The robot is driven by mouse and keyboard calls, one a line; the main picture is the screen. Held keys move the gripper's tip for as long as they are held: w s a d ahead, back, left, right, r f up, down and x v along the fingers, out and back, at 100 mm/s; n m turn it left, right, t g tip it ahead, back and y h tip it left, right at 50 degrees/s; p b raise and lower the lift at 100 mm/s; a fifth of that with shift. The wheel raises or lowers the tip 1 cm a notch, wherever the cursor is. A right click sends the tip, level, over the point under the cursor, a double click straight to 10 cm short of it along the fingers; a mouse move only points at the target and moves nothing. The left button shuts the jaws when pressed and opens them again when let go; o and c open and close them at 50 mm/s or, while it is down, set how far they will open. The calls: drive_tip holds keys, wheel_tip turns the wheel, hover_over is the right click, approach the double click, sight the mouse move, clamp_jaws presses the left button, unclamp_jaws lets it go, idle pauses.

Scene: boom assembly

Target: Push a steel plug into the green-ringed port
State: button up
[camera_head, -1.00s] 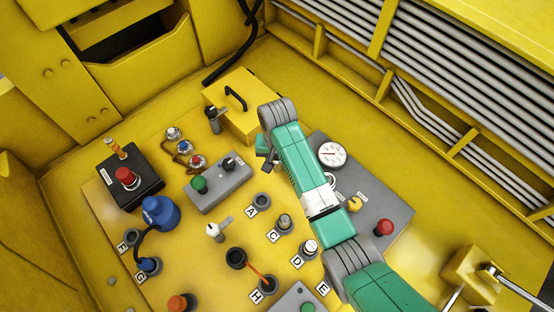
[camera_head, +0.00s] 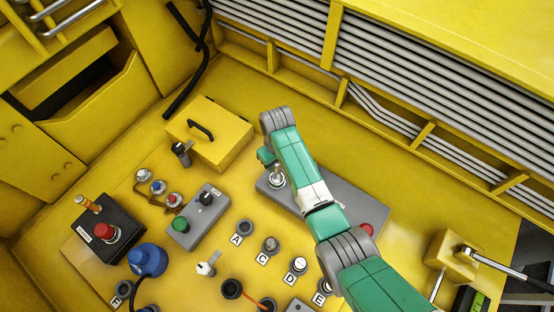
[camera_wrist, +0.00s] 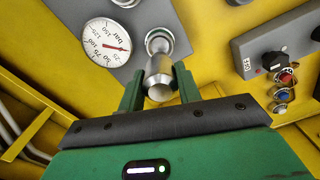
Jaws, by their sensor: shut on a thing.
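My gripper (camera_wrist: 158,80) is shut on a steel plug (camera_wrist: 159,75), with one green finger on each side. The plug points at a pale-ringed port (camera_wrist: 160,37) in a grey panel; its front end overlaps the port's near edge. I cannot tell whether it has entered, and the ring's colour is unclear. In the head view, my gripper (camera_head: 268,158) is above the left end of the grey panel (camera_head: 288,200). The plug (camera_head: 277,172) shows there upright over the port.
A pressure gauge (camera_wrist: 106,44) sits beside the port. Another steel plug (camera_head: 270,244) stands by label C, near an empty port (camera_head: 244,228) by label A. A grey switch box (camera_head: 195,213), a yellow box with a handle (camera_head: 210,132) and a red button (camera_head: 366,230) are nearby.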

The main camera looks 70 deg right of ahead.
drive_tip(key=shift+f+b, duration=2.6)
drive_tip(key=shift+f, duration=0.95)
drive_tip(key=o, duration=1.2)
drive_tip(key=shift+o, duration=0.2)
wheel_tip(320, 180, up, 8)
drive_tip(key=shift+f, duration=0.1)
